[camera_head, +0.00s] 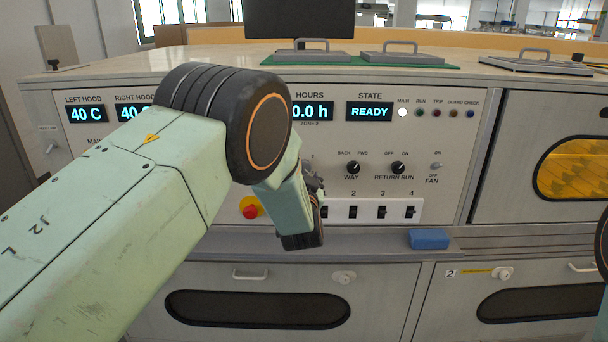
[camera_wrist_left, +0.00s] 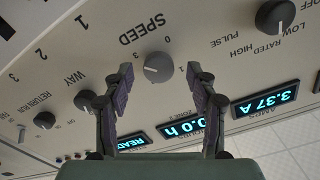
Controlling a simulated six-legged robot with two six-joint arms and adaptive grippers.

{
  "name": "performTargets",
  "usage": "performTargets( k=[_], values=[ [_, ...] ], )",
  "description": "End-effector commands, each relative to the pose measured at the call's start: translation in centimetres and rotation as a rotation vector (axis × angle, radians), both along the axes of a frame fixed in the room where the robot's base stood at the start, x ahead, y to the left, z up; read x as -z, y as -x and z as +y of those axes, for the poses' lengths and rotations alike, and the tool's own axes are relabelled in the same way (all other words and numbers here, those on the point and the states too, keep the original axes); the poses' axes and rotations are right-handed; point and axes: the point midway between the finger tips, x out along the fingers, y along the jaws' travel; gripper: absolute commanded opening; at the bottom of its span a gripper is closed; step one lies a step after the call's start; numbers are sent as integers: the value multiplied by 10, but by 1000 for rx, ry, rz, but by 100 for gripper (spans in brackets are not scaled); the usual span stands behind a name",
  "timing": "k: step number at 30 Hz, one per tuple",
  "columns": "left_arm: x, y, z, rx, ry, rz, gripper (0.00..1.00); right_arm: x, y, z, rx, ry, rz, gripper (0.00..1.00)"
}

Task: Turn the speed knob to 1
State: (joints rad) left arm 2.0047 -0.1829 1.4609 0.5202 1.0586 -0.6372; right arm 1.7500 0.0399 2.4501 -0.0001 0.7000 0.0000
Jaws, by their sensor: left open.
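The dark grey speed knob (camera_wrist_left: 157,67) shows in the left wrist view, under the upside-down word SPEED on the pale panel. A light mark on its face points toward the picture's left; I cannot tell exactly which number it sits at. My left gripper (camera_wrist_left: 160,76) is open, with one fingertip on each side of the knob in the picture. I cannot tell whether the fingers touch it. In the head view my left arm hides the speed knob, and only part of the left gripper (camera_head: 316,196) shows. My right gripper is out of view.
The way knob (camera_head: 353,167) and return run knob (camera_head: 397,167) are right of my left gripper. Numbered switches (camera_head: 382,212) and a red stop button (camera_head: 250,211) are nearby. A blue block (camera_head: 429,238) lies on the ledge. The state display (camera_head: 369,111) reads READY.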

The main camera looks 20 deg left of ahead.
Motion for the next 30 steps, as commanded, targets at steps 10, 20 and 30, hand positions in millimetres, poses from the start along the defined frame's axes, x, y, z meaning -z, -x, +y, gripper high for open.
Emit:
performTargets(
  k=[10, 20, 30],
  values=[
    [0, -17, 2, 4, -1, 0, 58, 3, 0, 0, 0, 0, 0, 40],
    [0, -17, 2, 4, 0, 0, 43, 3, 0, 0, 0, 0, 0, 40],
    [-1, -16, 3, 3, 0, -1, 14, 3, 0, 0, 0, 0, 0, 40]
  ],
)
